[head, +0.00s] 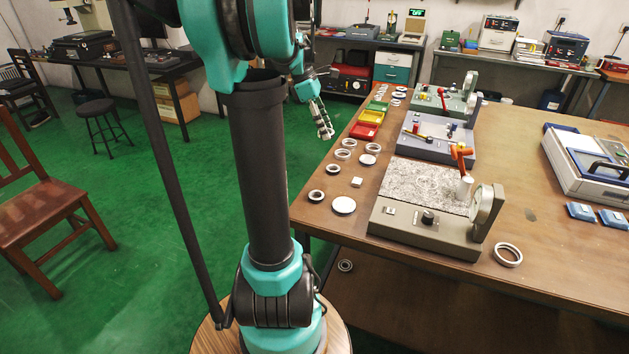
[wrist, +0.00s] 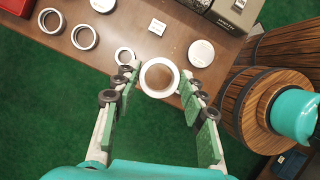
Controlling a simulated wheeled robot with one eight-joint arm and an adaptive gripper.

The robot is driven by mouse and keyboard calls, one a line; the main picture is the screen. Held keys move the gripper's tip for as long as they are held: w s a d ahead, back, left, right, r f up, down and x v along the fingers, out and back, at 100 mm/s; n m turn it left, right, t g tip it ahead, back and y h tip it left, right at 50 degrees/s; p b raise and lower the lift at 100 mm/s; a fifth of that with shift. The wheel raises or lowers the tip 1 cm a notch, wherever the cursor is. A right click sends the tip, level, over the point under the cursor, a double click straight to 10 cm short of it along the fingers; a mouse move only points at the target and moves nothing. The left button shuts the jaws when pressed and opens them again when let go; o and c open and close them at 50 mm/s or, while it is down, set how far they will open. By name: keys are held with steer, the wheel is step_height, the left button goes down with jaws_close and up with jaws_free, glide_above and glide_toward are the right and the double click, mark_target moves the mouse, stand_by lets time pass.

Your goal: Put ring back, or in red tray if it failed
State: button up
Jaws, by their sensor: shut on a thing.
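My gripper (wrist: 160,76) is shut on a pale metal ring (wrist: 144,78), which sits between the fingertips in the wrist view. In the head view my gripper (head: 325,131) is at the left edge of the workbench, and I cannot make out the held ring there. The red tray (head: 363,131) lies on the bench to the right of my gripper, and a red corner (wrist: 17,6) shows at the top left of the wrist view. Other rings lie on the bench, including one (head: 317,196) near the front left edge and one (head: 508,255) at the right.
Yellow (head: 371,116) and green trays (head: 378,105) stand behind the red one. A grey test device (head: 403,227) with a dial and orange-handled lever stands at the bench front, with others behind. A white disc (head: 344,205) and small white block (head: 357,182) lie beside it.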

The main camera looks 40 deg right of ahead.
mark_target(328, 184)
step_height(328, 184, down, 18)
steer(key=shift+f, duration=0.1)
stand_by(0.4)
steer(key=o, duration=1.3)
steer(key=shift+f, duration=0.1)
steer(key=shift+o, duration=0.2)
steer(key=v, duration=1.2)
steer(key=w+a+f+m+t, duration=0.1)
steer(key=a+f+m+t, duration=0.1)
steer(key=a, duration=0.7)
steer(key=a+f+m+t, duration=0.1)
steer(key=a+f+t, duration=0.15)
steer(key=a, duration=0.65)
steer(key=s+a+f+m+t+y, duration=0.1)
steer(key=s+a+f+m, duration=0.1)
steer(key=a, duration=0.6)
steer(key=s+a+f+m+t+y, duration=0.2)
steer(key=s+a+f, duration=0.3)
steer(key=a, duration=0.4)
steer(key=shift+a+m, duration=0.3)
steer(key=shift+m, duration=0.4)
